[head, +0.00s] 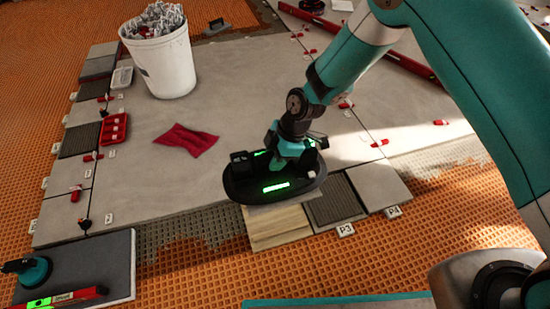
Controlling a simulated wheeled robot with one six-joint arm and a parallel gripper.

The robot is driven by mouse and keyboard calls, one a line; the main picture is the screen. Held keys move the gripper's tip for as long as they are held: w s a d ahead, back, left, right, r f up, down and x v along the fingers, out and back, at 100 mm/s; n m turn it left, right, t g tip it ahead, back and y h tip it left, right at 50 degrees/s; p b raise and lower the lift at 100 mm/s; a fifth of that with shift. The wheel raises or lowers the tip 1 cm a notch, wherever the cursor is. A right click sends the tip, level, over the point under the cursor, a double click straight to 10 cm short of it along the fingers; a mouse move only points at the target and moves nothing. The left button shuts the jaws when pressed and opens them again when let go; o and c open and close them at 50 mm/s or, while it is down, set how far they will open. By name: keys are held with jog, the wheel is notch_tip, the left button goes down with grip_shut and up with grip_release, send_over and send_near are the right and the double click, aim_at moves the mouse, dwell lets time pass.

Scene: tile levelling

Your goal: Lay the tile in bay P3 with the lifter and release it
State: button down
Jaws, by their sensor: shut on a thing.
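My gripper (287,150) is shut on the handle of the lifter (235,184), a black oval plate with glowing green lights. The lifter looks level, above or on a pale, wood-coloured surface (279,228) at the edge of the tiled floor. The lifter's right end is close to the bay's far left corner.
A grey tile (378,188) lies right of bay P3, by the label P4 (393,212). A white bucket (163,65), red cloth (187,139) and red tray (114,128) are on the floor. A dark slab (107,262) with a teal suction cup (33,271) lies front left.

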aim_at(272, 153)
jog(key=shift+r+p, duration=1.45)
jog(key=shift+r, duration=0.6)
jog(key=w+d+f+b, duration=0.1)
jog(key=d+f, duration=0.2)
jog(key=w+d+f+b, duration=0.2)
jog(key=d+f, duration=0.1)
jog(key=w+d+f+b, duration=0.1)
jog(key=d+f, duration=0.2)
jog(key=shift+w+d+f, duration=0.2)
jog(key=shift+d+f, duration=0.05)
jog(key=shift+f, duration=0.05)
jog(key=w+d+f+b, duration=0.2)
jog(key=d+f+b, duration=0.2)
jog(key=d+f, duration=0.7)
jog(key=shift+s+d+f+b, duration=0.15)
jog(key=shift+f+b, duration=1.4)
jog(key=shift+b, duration=0.05)
jog(key=shift+s+d+f+b, duration=0.1)
jog(key=shift+d+f+b, duration=0.05)
jog(key=shift+f+b, duration=1.45)
jog(key=shift+f+b, duration=0.4)
jog(key=shift+f, duration=0.35)
jog(key=c, duration=0.8)
grip_release()
jog(key=shift+c, duration=0.2)
